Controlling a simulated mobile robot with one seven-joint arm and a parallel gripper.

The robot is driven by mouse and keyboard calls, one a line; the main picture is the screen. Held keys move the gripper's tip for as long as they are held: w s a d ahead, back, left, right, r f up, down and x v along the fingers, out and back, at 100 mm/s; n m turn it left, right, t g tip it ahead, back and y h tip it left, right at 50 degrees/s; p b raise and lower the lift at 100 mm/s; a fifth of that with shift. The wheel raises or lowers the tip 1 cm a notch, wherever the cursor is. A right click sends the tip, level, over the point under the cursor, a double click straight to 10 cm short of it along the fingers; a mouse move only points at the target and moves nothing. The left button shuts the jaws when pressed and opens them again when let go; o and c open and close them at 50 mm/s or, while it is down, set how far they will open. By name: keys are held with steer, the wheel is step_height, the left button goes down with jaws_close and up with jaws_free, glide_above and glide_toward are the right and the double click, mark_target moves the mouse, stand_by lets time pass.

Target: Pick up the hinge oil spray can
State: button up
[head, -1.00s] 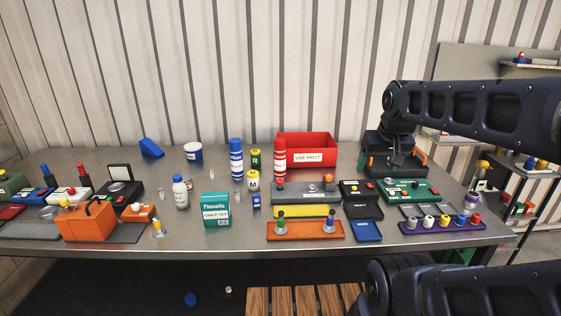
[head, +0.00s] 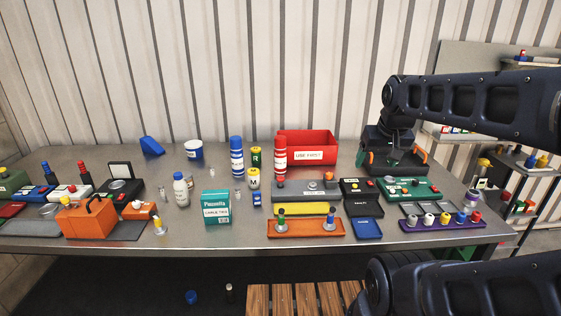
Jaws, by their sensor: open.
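Two upright spray-can-shaped cylinders stand near the middle back of the bench. One is a blue can (head: 237,158) with a white label band. The other is a red can (head: 280,158) with white bands, just in front of the red bin. Their print is too small to read, so I cannot tell which is the hinge oil. My gripper (head: 396,152) is at the right back, over a dark tray with orange parts, well to the right of both cans. It holds nothing that I can see; its fingertips are hard to make out against the dark tray.
A red bin (head: 318,144) stands behind the red can. Small yellow and green cylinders (head: 254,178) stand between the cans. A teal box (head: 216,207), a white bottle (head: 181,190) and a grey fixture (head: 313,189) are nearer the front. The bench's front edge (head: 180,246) is clear.

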steer(key=w+a+r+m+g, duration=0.1)
steer(key=w+r, duration=0.1)
steer(key=w, duration=0.4)
steer(key=w+a+r+m, duration=0.1)
steer(key=w+a+r, duration=0.15)
steer(key=w, duration=0.35)
steer(key=m+g, duration=0.2)
steer(key=m, duration=0.3)
glide_above(281, 145)
steer(key=w, duration=0.2)
steer(key=shift+h, duration=0.4)
steer(key=f, duration=1.1)
steer(key=shift+s+a+f, duration=0.15)
steer(key=shift+a, duration=0.2)
steer(key=shift+w+a+f, duration=0.2)
steer(key=shift+f, duration=0.2)
steer(key=shift+w+d+f, duration=0.15)
steer(key=shift+f, duration=1.55)
steer(key=shift+w+d+f, duration=0.15)
steer(key=shift+d+f, duration=0.05)
steer(key=shift+f, duration=1.55)
steer(key=shift+w+d+f, duration=0.15)
steer(key=shift+f, duration=1.55)
jaws_close()
